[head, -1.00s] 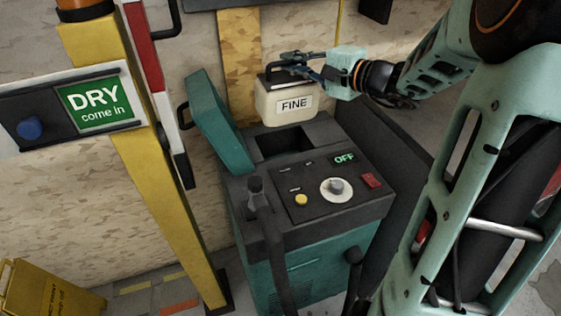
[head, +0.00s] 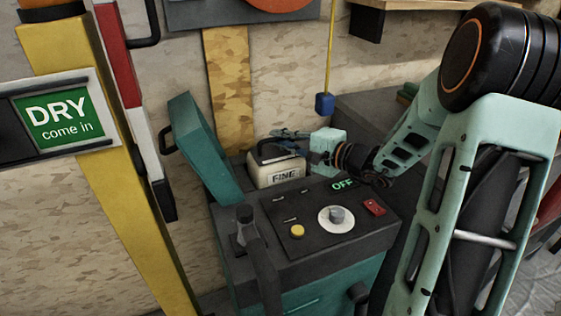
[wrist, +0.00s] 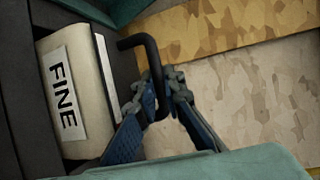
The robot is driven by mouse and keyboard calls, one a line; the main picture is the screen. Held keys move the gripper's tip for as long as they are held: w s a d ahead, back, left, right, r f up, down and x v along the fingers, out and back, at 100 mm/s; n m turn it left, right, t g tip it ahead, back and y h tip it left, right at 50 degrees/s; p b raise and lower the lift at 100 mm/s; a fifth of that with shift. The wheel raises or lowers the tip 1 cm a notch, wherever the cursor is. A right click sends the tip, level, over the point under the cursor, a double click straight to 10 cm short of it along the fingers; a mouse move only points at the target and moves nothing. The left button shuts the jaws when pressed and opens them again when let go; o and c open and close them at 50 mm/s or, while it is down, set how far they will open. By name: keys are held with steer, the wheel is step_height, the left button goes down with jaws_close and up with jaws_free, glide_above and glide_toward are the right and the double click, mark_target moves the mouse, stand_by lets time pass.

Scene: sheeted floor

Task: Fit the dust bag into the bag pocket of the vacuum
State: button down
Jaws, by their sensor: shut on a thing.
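The dust bag (head: 264,177) is a cream box labelled FINE with a black handle. It sits upright, partly sunk in the dark bag pocket at the back of the vacuum's top; its lower part is hidden. The vacuum (head: 310,285) is teal and dark grey, with its teal lid (head: 200,150) standing open left of the bag. My gripper (head: 283,143) is shut on the bag's handle, reaching in from the right. In the wrist view the blue fingers (wrist: 163,88) close around the black handle, and the bag (wrist: 92,85) lies to their left.
The control panel (head: 290,212) in front of the pocket has a knob, buttons and a lit OFF. A yellow post (head: 110,180) with a DRY sign (head: 58,115) stands at the left. A blue block (head: 324,103) hangs on a yellow cord behind my gripper.

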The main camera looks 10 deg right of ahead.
mark_target(281, 155)
steer(key=shift+f+b, duration=0.6)
steer(key=shift+f, duration=2.05)
steer(key=shift+f, duration=0.15)
steer(key=c, duration=2)
jaws_free()
steer(key=shift+c, duration=0.2)
steer(key=p+v, duration=0.1)
steer(key=v, duration=1.1)
steer(key=shift+p, duration=0.4)
